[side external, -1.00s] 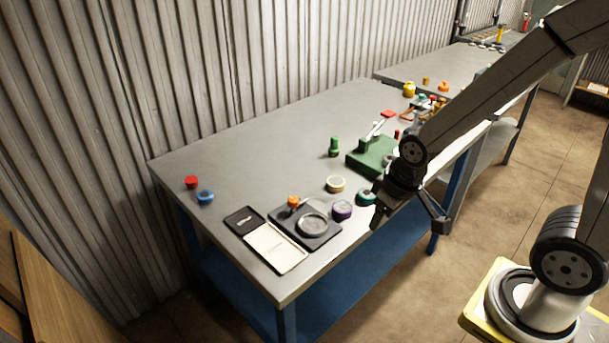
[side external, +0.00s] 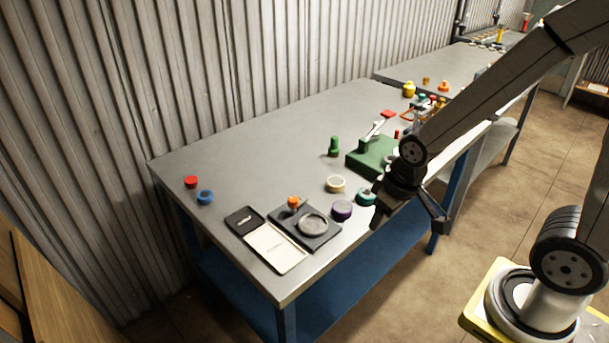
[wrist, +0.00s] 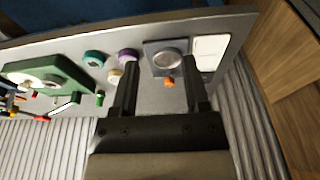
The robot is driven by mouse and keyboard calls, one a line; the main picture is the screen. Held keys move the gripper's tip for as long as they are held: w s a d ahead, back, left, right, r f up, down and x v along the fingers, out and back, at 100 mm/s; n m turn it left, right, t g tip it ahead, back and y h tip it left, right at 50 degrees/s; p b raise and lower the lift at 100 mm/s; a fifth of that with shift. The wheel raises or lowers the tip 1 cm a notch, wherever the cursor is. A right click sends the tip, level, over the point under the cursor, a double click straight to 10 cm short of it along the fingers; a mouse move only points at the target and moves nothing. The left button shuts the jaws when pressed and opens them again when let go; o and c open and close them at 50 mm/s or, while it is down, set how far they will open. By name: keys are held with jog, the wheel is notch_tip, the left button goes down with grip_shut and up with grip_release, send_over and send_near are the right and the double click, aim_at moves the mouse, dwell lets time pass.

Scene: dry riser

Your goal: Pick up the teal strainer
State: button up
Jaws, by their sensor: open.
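The teal strainer (side external: 366,196) is a small round ring-like piece near the front edge of the grey table, right of a purple round piece. In the wrist view the teal strainer (wrist: 94,58) lies at the upper left, outside and left of the fingers. My gripper (side external: 378,217) hangs just right of it at the table's front edge in the side view. In the wrist view my gripper (wrist: 162,72) has its two fingers wide apart with nothing held between them. The strainer is clear of the fingers there.
Close by are the purple piece (side external: 342,209), a cream ring (side external: 335,184), a green base (side external: 370,157) and a green bottle-like piece (side external: 334,147). A dark plate with a grey disc (side external: 312,224) and an orange knob (side external: 293,202) lies left.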

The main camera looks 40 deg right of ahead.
jog(key=shift+o, duration=0.2)
jog(key=o, duration=0.5)
jog(key=shift+d, duration=0.1)
jog(key=n+t, duration=0.2)
jog(key=t, duration=0.5)
send_near(367, 196)
jog(key=w, duration=0.1)
jog(key=w+a, duration=0.1)
jog(key=w, duration=0.1)
jog(key=shift+w+a+r, duration=0.2)
jog(key=shift+w+r, duration=0.1)
jog(key=d+f+t, duration=0.1)
jog(key=s+d+f+t+y, duration=0.1)
jog(key=d+f, duration=0.1)
jog(key=shift+d+f+y, duration=0.2)
jog(key=shift+f+y, duration=0.05)
jog(key=shift+y, duration=0.05)
jog(key=shift+s+d+f+t+y, duration=0.4)
jog(key=shift+s+f+t+y, duration=0.15)
jog(key=shift+t, duration=0.35)
